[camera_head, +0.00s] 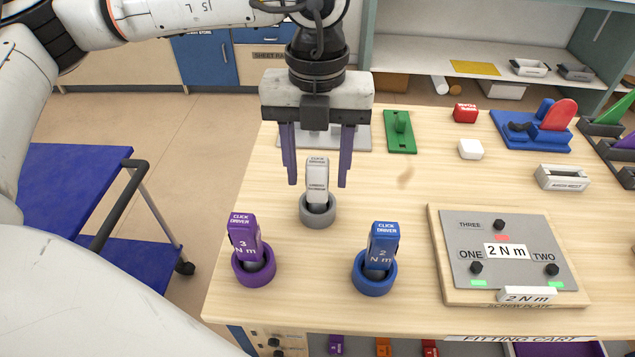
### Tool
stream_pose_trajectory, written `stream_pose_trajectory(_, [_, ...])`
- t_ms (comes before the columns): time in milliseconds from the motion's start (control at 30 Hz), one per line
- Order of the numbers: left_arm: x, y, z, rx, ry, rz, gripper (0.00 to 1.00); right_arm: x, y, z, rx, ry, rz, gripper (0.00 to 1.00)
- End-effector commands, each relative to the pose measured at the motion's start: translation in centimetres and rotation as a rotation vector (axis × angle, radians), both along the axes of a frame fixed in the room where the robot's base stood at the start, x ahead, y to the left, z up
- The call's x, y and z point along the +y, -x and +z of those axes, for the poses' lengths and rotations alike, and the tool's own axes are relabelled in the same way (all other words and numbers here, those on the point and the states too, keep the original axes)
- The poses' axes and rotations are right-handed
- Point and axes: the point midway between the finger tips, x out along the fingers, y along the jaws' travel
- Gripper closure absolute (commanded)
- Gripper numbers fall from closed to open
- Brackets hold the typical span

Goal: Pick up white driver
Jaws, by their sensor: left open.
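The white driver (317,180) stands upright in a grey round holder (318,212) on the wooden table. Its label reads "CLICK DRIVER". My left gripper (317,182) comes down from above with its two purple fingers open. One finger is on each side of the white driver, with visible gaps to it in this view. Whether the fingers are level with the driver in depth is hard to tell. A purple driver (243,238) marked 3 N m and a blue driver (381,248) marked 2 N m stand in their own holders nearer the front edge. My right gripper does not show.
A screw plate (512,255) with a "2 N m" card lies at the right. A green block (400,133), a red box (465,112), a white box (471,149) and a blue fixture (533,128) sit farther back. A blue cart (75,185) stands left of the table.

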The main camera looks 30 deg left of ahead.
Motion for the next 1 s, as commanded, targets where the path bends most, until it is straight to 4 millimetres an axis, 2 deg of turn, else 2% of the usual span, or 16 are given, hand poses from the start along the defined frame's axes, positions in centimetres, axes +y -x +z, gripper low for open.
stream_pose_trajectory(233, [0.0, 0.0, -0.2, 0.0, 0.001, 0.0, 0.52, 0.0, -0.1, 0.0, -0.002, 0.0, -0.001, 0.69])
stream_pose_trajectory(500, [0.0, 0.0, -0.1, 0.0, 0.001, 0.0, 0.97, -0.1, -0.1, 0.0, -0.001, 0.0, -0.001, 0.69])
stream_pose_trajectory(533, [0.0, 0.0, -0.1, -0.002, 0.001, 0.0, 1.0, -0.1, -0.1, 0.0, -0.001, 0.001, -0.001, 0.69])
stream_pose_trajectory(800, [0.0, -0.1, 0.4, -0.003, 0.001, 0.0, 1.0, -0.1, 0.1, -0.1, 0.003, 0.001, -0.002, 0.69])
stream_pose_trajectory(867, [-0.1, -0.1, 1.0, -0.004, 0.001, 0.0, 1.0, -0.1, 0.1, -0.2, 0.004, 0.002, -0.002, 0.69])
stream_pose_trajectory(1000, [-0.1, -0.1, 3.6, -0.005, 0.002, -0.002, 1.0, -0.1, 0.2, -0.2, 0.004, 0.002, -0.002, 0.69])
